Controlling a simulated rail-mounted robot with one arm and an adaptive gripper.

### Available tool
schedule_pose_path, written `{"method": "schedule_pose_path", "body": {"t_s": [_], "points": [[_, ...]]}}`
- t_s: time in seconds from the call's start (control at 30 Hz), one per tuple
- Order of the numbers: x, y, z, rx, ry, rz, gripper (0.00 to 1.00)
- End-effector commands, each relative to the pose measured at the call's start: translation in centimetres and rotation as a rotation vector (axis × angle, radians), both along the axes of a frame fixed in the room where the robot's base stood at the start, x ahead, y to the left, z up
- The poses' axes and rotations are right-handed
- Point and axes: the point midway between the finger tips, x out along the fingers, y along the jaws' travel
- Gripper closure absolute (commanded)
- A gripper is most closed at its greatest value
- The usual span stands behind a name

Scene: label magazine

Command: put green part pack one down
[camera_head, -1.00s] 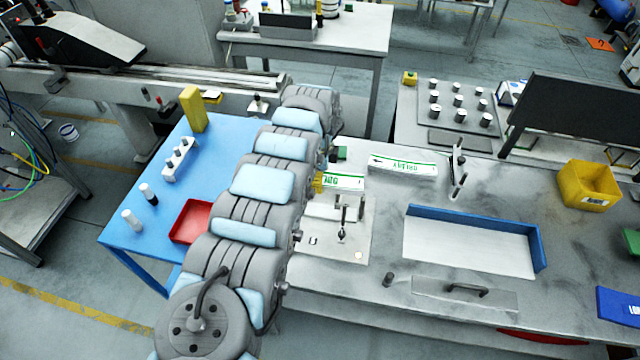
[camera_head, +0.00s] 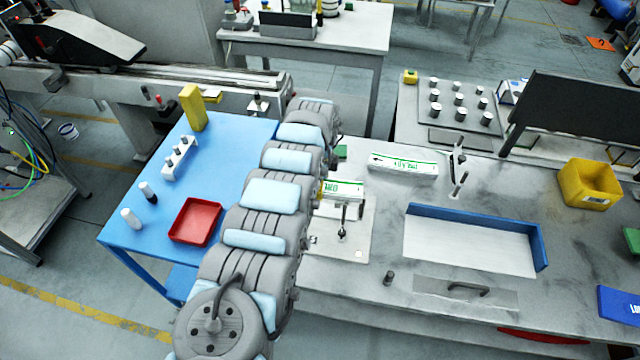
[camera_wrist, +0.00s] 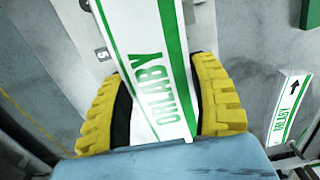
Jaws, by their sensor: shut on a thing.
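A white and green part pack, which I take to be pack one, shows in the wrist view (camera_wrist: 155,70) between my yellow ribbed fingers, with green lettering facing the camera. My gripper (camera_wrist: 160,105) is shut on it. In the head view the held pack (camera_head: 344,191) is at the back of a pale fixture plate (camera_head: 358,228) with small upright posts. I cannot tell whether it touches the plate. My arm hides most of the gripper there. A second white and green pack (camera_head: 403,166) lies on the bench to the right, and it also shows in the wrist view (camera_wrist: 288,110).
A blue-edged tray (camera_head: 470,248) lies on the grey bench, with an upright metal clamp (camera_head: 457,160) behind it. A yellow bin (camera_head: 589,185) stands at the right. A blue table with a red tray (camera_head: 195,221) is left of my arm. Bare bench lies between fixture and tray.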

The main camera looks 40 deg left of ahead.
Motion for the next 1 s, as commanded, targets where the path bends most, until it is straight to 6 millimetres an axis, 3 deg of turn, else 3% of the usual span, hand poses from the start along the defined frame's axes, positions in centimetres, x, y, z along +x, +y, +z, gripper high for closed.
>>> {"method": "schedule_pose_path", "body": {"t_s": [0.17, 0.2, 0.27, 0.63, 1.0], "points": [[0.0, 0.0, -0.2, 0.000, -0.001, 0.000, 0.79], [0.0, 0.0, -0.2, 0.000, 0.000, 0.000, 0.30], [0.0, 0.0, -0.2, 0.000, 0.000, 0.000, 0.12], [0.0, 0.1, 0.1, 0.000, 0.000, 0.001, 0.12], [-0.1, 0.2, 3.8, 0.002, 0.000, 0.002, 0.12]]}}
